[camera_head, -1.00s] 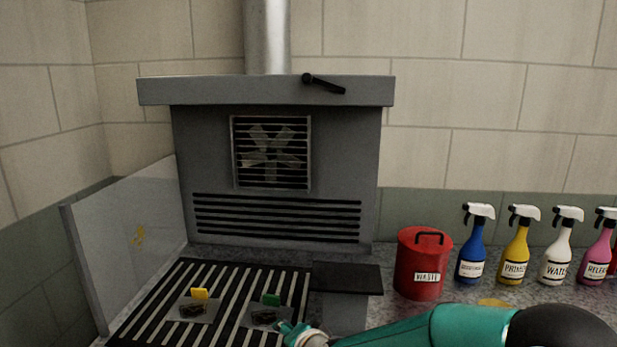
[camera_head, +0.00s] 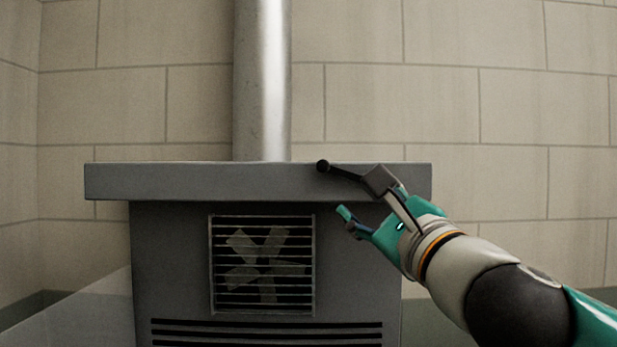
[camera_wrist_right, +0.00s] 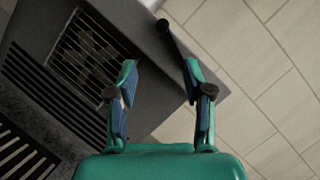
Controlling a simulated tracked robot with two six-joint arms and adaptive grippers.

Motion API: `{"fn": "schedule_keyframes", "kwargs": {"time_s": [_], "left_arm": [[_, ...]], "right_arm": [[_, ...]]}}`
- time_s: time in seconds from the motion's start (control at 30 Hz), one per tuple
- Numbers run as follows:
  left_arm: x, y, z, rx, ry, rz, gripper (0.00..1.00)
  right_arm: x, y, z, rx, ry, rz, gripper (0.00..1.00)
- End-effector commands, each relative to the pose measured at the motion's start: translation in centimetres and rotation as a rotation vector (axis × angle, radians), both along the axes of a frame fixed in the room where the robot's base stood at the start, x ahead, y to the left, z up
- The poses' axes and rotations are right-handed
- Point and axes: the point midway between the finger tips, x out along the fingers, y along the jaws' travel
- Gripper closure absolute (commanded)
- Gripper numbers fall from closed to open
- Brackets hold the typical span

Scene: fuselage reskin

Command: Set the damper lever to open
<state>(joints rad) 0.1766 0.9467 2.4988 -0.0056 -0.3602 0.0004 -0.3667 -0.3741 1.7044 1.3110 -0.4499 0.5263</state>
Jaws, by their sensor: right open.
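The damper lever (camera_head: 342,173) is a thin black bar with a round pivot on the front edge of the grey hood (camera_head: 200,181). It slants slightly down to the right from its pivot. In the right wrist view the lever (camera_wrist_right: 173,38) runs from its pivot toward the tip of the right-hand finger, where its free end is hidden. My right gripper (camera_head: 362,197) is open just below the lever's free end, with its upper finger overlapping that end. The wrist view also shows the gripper (camera_wrist_right: 160,74) with nothing between its fingers; contact cannot be told. My left gripper is not in view.
A metal duct (camera_head: 262,80) rises from the hood's top. A fan grille (camera_head: 262,265) and dark slots (camera_head: 265,332) are on the hood's front. The tiled wall (camera_head: 520,120) stands behind, with open space right of the hood.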

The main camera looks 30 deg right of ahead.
Motion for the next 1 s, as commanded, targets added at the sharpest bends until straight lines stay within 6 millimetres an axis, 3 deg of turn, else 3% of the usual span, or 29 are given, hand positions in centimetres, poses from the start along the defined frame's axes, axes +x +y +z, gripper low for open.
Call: {"fn": "schedule_keyframes", "kwargs": {"time_s": [0.23, 0.7, 1.0], "left_arm": [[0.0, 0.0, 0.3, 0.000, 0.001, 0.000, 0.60], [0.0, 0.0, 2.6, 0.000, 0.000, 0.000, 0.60], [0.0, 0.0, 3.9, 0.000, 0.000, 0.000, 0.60]], "right_arm": [[2.0, -0.8, 0.9, 0.010, -0.004, -0.005, 0.49], [11.5, -2.5, 3.8, 0.007, -0.004, -0.001, 0.49], [15.2, -3.1, 4.7, 0.007, -0.005, 0.003, 0.49]]}}
